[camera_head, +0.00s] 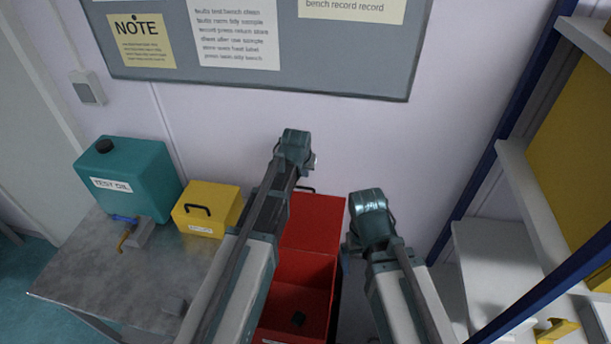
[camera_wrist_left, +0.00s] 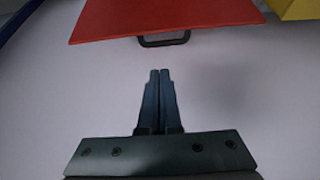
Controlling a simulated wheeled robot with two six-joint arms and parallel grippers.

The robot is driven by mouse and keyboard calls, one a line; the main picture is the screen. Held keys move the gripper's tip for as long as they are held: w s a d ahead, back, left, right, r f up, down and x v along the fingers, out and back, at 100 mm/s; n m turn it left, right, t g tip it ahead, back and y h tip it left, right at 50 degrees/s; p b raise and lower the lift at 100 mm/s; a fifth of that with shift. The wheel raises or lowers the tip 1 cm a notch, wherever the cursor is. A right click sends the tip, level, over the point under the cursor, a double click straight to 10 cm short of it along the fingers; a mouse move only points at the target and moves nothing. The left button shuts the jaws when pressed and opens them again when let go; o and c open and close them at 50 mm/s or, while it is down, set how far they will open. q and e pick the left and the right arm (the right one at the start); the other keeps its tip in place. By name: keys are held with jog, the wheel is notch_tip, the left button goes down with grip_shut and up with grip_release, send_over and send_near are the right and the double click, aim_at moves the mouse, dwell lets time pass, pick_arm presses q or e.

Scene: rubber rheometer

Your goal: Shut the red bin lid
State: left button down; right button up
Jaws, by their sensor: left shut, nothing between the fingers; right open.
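The red bin (camera_head: 298,322) stands open on the floor beside the metal table, with a small dark object inside. Its red lid (camera_head: 318,220) is raised toward the wall, with a dark handle (camera_head: 305,189) at its top edge. In the left wrist view the lid (camera_wrist_left: 165,17) and handle (camera_wrist_left: 165,41) lie beyond my left fingertips, which show apart from them. My left gripper (camera_wrist_left: 160,72) is shut and empty; in the head view its wrist (camera_head: 294,150) hides the fingers, above the lid. My right gripper (camera_head: 367,222) is open, right of the lid, its fingers mostly hidden.
A grey notice board (camera_head: 290,65) hangs on the wall. White shelving (camera_head: 535,190) with blue posts stands at right.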

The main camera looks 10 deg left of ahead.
pick_arm(q)
jog(key=b+x, duration=0.8)
jog(key=x, duration=0.1)
jog(key=shift+w+f, duration=0.15)
jog(key=shift+f, duration=0.15)
